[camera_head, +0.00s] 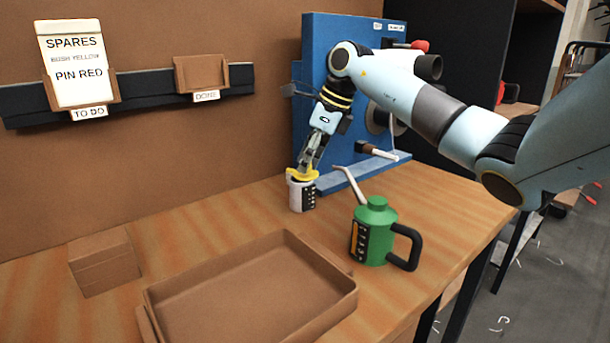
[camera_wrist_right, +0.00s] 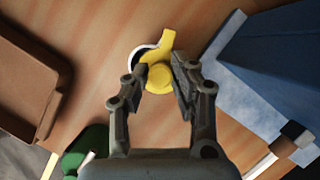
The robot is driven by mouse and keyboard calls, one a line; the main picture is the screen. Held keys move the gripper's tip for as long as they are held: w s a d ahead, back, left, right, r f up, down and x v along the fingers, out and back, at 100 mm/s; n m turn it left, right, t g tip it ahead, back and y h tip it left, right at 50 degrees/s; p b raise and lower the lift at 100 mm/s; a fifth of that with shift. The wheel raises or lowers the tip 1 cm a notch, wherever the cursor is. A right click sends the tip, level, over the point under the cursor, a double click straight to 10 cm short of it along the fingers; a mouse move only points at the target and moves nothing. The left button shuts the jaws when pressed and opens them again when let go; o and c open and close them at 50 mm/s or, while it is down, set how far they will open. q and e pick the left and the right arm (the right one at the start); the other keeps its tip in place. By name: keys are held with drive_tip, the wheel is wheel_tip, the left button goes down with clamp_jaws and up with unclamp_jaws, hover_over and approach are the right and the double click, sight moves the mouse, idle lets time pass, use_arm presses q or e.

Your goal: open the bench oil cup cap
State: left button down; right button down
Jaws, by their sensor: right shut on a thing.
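The bench oil cup (camera_head: 301,196) is a small white cup with a black marked label, standing on the wooden bench by the blue panel. Its yellow cap (camera_head: 299,174) is at the top of the cup and looks slightly tilted in the head view. In the right wrist view the cap (camera_wrist_right: 166,44) has a tab sticking out, and a white and dark crescent of the cup (camera_wrist_right: 141,56) shows beside it. My right gripper (camera_head: 306,163) reaches down from above, with its fingers shut on the cap. My left gripper is not in view.
A green oil can (camera_head: 374,233) with a long spout and black handle stands right of the cup. A brown tray (camera_head: 250,284) lies in front and a brown box (camera_head: 104,262) at left. The blue machine (camera_head: 318,60) stands close behind the cup.

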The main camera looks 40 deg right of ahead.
idle(0.3)
drive_tip(key=c, duration=1.1)
unclamp_jaws()
wheel_tip(320, 180, up, 10)
